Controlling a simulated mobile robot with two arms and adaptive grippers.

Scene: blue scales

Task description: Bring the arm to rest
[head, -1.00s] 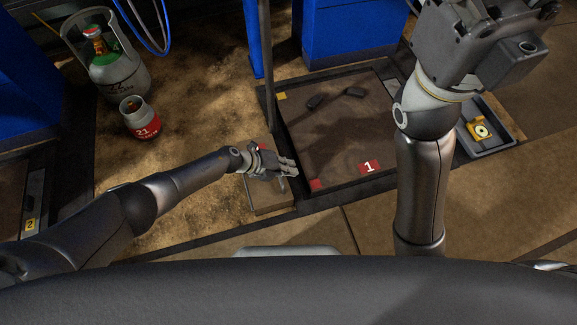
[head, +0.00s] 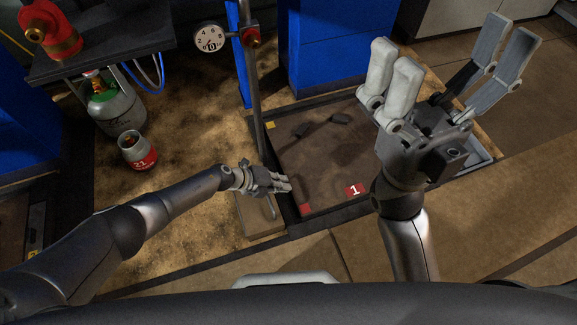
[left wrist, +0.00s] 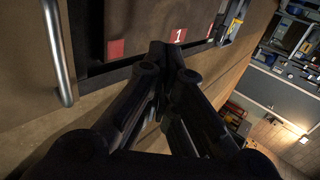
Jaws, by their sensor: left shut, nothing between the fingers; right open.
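My left gripper (head: 284,187) is shut and empty, low at the left edge of the dark scale platform (head: 325,165) in the head view. In the left wrist view its fingers (left wrist: 158,50) meet in the middle, with nothing between them. My right gripper (head: 455,65) is open and empty, raised high at the right, with its fingers spread and pointing up. It hides part of the platform's right side and what lies behind it.
A post with a round dial (head: 209,38) stands behind my left gripper. A green-grey gas cylinder (head: 118,112) and a small red-banded cylinder (head: 138,152) stand at the left. Blue cabinets (head: 335,45) stand at the back. A red "1" label (head: 355,190) marks the platform.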

